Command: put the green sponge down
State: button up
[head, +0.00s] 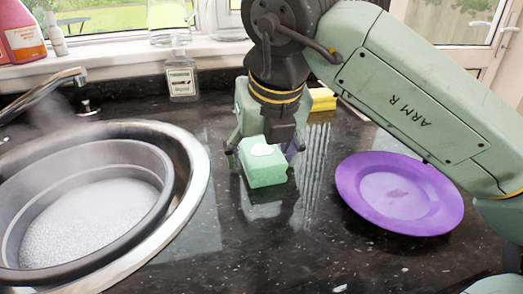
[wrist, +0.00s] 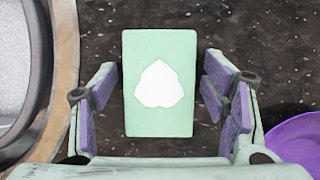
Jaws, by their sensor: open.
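The green sponge (head: 263,166) is a pale green block with a white mark on top. It appears to lie flat on the black granite counter, between the sink and the purple plate. In the wrist view the sponge (wrist: 159,112) lies between the fingers, with a dark gap on each side. My gripper (head: 262,160) points down around the sponge. Its purple-padded fingers (wrist: 160,110) are open and apart from the sponge. In the head view my gripper hides the sponge's far end.
A round sink (head: 196,200) with a grey basin (head: 160,215) of foamy water is at the left. A purple plate (head: 440,213) lies to the right. A soap bottle (head: 181,80) and a yellow object (head: 323,100) stand behind.

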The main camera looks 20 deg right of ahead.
jog(key=p+v, duration=0.2)
jog(key=v, duration=0.1)
jog(key=p+v, duration=0.3)
jog(key=v, duration=0.1)
jog(key=p+v, duration=0.2)
jog(key=v, duration=0.2)
jog(key=shift+w+r, duration=0.2)
jog(key=shift+r, duration=0.1)
jog(key=shift+s+r+p, duration=0.35)
jog(key=shift+r+p, duration=0.2)
